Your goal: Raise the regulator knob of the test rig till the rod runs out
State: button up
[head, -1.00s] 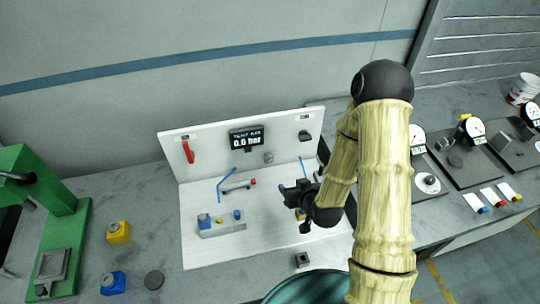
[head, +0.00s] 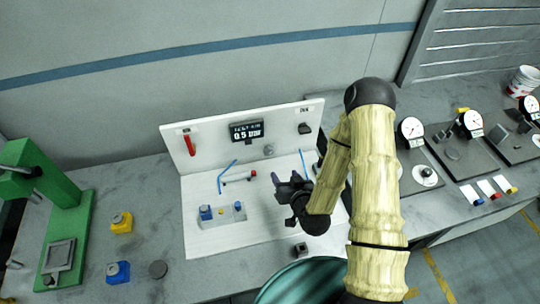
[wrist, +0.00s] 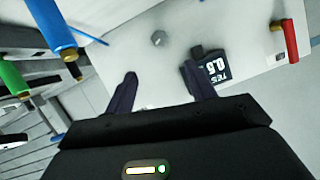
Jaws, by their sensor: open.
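The test rig is a white bench board with an upright back panel (head: 222,127). Its display (head: 246,131) reads 0.5 bar. Below and right of the display, a small grey knob (head: 268,150) sits on the panel. In the wrist view the knob (wrist: 159,39) lies ahead of my fingers, between their lines and apart from them. A small cylinder (head: 238,177) with a red end lies on the board; I cannot tell how its rod stands. My gripper (head: 290,180) is open and empty, in front of the panel, right of and lower than the knob.
A red handle (head: 189,144) is on the panel's left and a dark block (head: 304,128) on its right. A grey block with blue and yellow buttons (head: 222,213) stands at the board's front. A green press (head: 72,215) is far left; gauges (head: 411,128) stand at right.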

aim_at(269, 153)
jog(key=b+x, duration=0.4)
jog(key=b, duration=0.3)
jog(key=shift+f+b, duration=0.15)
jog(key=shift+b, duration=0.15)
jog(key=b, duration=0.3)
jog(key=shift+w+a+f+b, duration=0.1)
jog(key=shift+w+f+b, duration=0.05)
jog(key=shift+w+b, duration=0.2)
jog(key=x, duration=1.1)
jog(key=shift+w+a, duration=0.2)
jog(key=shift+w, duration=0.05)
